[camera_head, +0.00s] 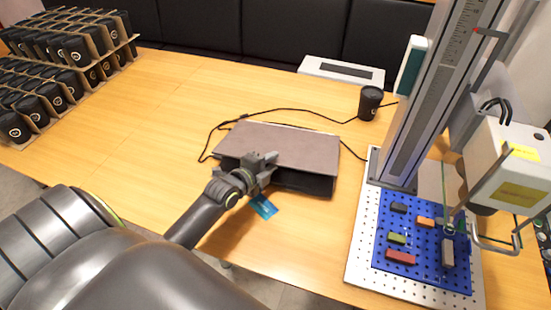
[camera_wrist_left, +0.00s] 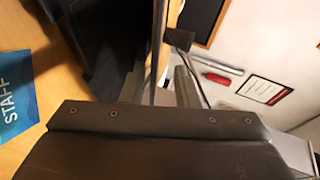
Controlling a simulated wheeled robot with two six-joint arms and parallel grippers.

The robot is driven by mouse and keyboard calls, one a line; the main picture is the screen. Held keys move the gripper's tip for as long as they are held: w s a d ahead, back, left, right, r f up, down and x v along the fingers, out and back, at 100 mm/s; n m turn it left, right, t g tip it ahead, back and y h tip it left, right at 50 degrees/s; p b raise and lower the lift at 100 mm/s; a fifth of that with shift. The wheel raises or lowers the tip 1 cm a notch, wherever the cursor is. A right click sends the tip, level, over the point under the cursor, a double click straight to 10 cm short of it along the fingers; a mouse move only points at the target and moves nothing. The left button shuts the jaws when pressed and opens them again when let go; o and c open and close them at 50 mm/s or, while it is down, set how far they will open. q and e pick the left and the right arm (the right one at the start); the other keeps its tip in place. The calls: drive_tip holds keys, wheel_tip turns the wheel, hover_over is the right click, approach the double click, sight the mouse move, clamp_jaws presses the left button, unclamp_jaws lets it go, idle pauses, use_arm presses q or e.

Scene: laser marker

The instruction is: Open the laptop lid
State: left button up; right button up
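The laptop (camera_head: 290,143) sits near the front edge of the wooden table, with a grey-brown lid. A dark gap shows under the lid's front edge, so the lid looks partly raised. My left gripper (camera_head: 266,167) is at the laptop's front edge, left of its middle, and overlaps the lid edge in the head view. I cannot tell whether its fingers touch the lid or how far apart they are. My right gripper is not in view.
A blue staff card (camera_head: 264,207) lies below my left gripper; it also shows in the left wrist view (camera_wrist_left: 15,95). A black cup (camera_head: 370,102) and cable are behind the laptop. A laser marker with a perforated plate (camera_head: 360,250) stands right. Cup racks (camera_head: 125,50) are far left.

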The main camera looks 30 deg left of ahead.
use_arm(q)
drive_tip(key=shift+x, duration=1.3)
clamp_jaws()
